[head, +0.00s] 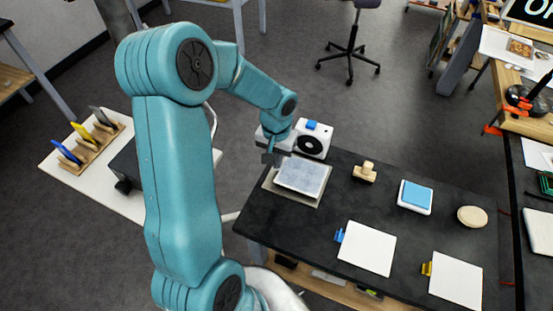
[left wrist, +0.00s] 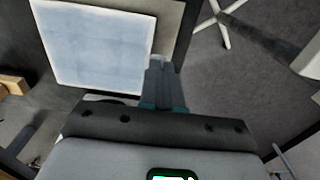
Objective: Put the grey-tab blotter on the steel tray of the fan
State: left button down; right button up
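The grey-tab blotter (head: 303,174) is a pale bluish-white sheet lying flat over the steel tray (head: 270,189). The tray's bare rim shows around the sheet's left and lower sides. I cannot tell whether the sheet touches it. My left gripper (head: 271,158) is at the sheet's upper left corner. In the left wrist view its fingers (left wrist: 164,68) are together at the edge of the blotter (left wrist: 95,45), seemingly shut on its tab, which they hide. The white fan (head: 312,140) with a black round grille stands just behind the tray. My right gripper is out of view.
A blue-tab sheet (head: 367,248) and a yellow-tab sheet (head: 456,279) lie on the dark table. A wooden-handled block (head: 365,172), a blue-topped white box (head: 415,196) and a round pale disc (head: 472,216) stand behind them. A rack (head: 85,153) sits at far left.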

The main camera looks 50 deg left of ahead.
pick_arm(q)
jog(key=shift+w+f, duration=0.1)
jog(key=shift+f, duration=0.6)
jog(key=shift+f+b, duration=0.2)
jog(key=shift+b, duration=0.1)
jog(key=c, duration=1.4)
grip_release()
jog(key=shift+o, duration=0.2)
jog(key=shift+r, duration=0.1)
